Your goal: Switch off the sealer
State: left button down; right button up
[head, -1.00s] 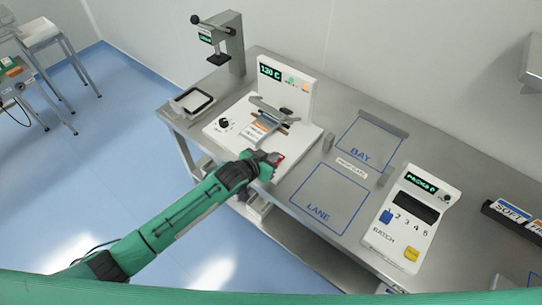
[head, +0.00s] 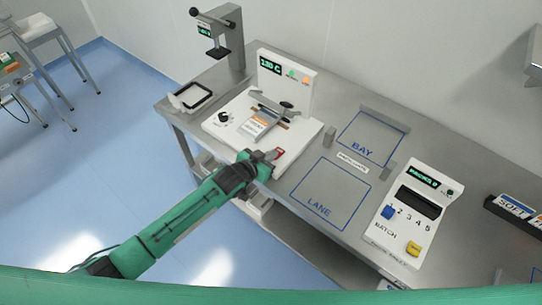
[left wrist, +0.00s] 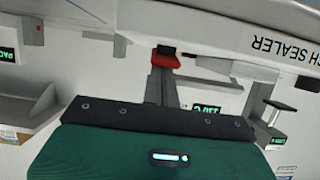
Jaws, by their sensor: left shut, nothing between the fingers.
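The sealer (head: 222,131) is a white machine on the left part of the bench. Its back panel has a lit green display (head: 270,66) and small green and orange lamps. A black knob (head: 223,117) sits at its front left. A red switch (head: 280,151) sits at its front right corner and also shows in the left wrist view (left wrist: 165,58). My left gripper (head: 270,156) is shut and empty, its tips right beside the red switch. I cannot tell whether they touch it. My right gripper is not in view.
A pouch (head: 257,124) lies under the sealer's bar. A press stand (head: 236,42) and black-framed tray (head: 190,97) are to its left. The marked LANE (head: 330,190) and BAY (head: 372,135) areas are empty. A batch counter (head: 412,215) stands right.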

pick_arm(q)
jog(key=shift+s+a+f+t+h+b, duration=0.15)
jog(key=shift+f+t+h+b, duration=0.35)
jog(key=shift+b, duration=0.6)
jog(key=shift+f+b, duration=0.1)
jog(key=shift+b, duration=0.55)
jog(key=shift+r+p, duration=0.4)
jog(key=shift+p, duration=0.05)
jog(key=r+p, duration=0.2)
jog(key=r, duration=0.1)
jog(key=shift+s+a+r+p, duration=0.1)
jog(key=shift+s+a+p, duration=0.1)
jog(key=shift+p, duration=0.15)
jog(key=s, duration=0.1)
jog(key=s+a+b, duration=0.2)
jog(key=shift+s+a, duration=0.25)
jog(key=shift+s, duration=0.15)
jog(key=v, duration=0.2)
jog(key=b+v, duration=0.1)
jog(key=f+v, duration=0.1)
jog(key=v, duration=0.1)
jog(key=shift+s+a+b, duration=0.3)
jog(key=shift+s+b, duration=0.05)
jog(key=shift+b, duration=0.05)
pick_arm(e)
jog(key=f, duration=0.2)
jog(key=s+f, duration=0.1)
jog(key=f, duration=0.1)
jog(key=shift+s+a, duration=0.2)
